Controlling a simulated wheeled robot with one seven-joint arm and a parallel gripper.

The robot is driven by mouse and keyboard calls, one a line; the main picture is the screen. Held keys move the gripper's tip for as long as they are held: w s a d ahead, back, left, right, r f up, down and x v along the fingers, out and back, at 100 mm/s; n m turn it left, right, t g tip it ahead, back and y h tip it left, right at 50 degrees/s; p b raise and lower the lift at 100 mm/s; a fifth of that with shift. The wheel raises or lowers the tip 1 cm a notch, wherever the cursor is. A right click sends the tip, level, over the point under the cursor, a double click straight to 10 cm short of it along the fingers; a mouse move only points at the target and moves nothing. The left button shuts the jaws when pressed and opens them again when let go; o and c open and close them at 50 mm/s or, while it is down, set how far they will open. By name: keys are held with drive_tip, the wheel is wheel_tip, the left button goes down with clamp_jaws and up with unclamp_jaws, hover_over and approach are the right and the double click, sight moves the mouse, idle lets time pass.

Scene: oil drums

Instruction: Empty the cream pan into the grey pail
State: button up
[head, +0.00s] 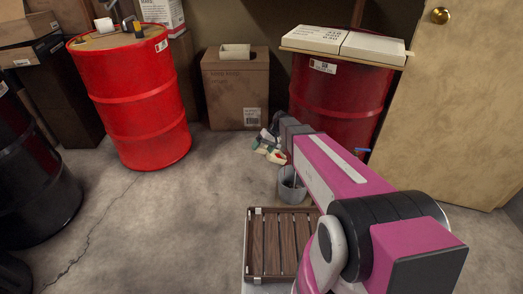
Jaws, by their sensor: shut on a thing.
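The grey pail (292,190) stands on the floor, partly hidden behind my magenta arm. Something thin stands or hangs at its mouth; I cannot tell what. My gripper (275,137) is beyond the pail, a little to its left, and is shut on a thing. A small cream piece (276,157), which looks like the cream pan, shows just below the fingers, with white, green and red bits beside it. It is too small to tell its tilt or what lies in it. It appears left of and above the pail's rim in the picture, not over its mouth.
A brown slatted tray (250,243) is in front. Red drums stand at left (130,95) and right (335,100), the right one topped by boxes. A cardboard box (235,90) stands between them; a black drum (30,170) is far left. The left-middle floor is clear.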

drive_tip(key=shift+w+d+r+y, duration=0.2)
drive_tip(key=shift+d+r+y, duration=0.2)
drive_tip(key=shift+r+y, duration=0.15)
drive_tip(key=shift+w+d+r+g+y, duration=0.2)
drive_tip(key=shift+d+r+g+y, duration=0.2)
drive_tip(key=shift+d+r+y, duration=0.1)
drive_tip(key=shift+w+d+r, duration=0.1)
drive_tip(key=shift+d+r, duration=0.1)
drive_tip(key=shift+d, duration=0.05)
drive_tip(key=shift+w+d+r+y, duration=0.15)
drive_tip(key=shift+d+r+y, duration=0.25)
drive_tip(key=shift+y, duration=0.05)
drive_tip(key=shift+r, duration=0.1)
drive_tip(key=shift+w+d+g, duration=0.1)
drive_tip(key=shift+d+g, duration=0.15)
drive_tip(key=shift+g, duration=0.05)
drive_tip(key=shift+w+d+r+y, duration=0.2)
drive_tip(key=shift+d+r+y, duration=0.2)
drive_tip(key=shift+y, duration=0.2)
drive_tip(key=shift+w+d+r, duration=0.1)
drive_tip(key=shift+d, duration=0.2)
drive_tip(key=shift+w+d+r+g+y, duration=0.2)
drive_tip(key=shift+d+r+g+y, duration=0.1)
drive_tip(key=shift+d+g+y, duration=0.15)
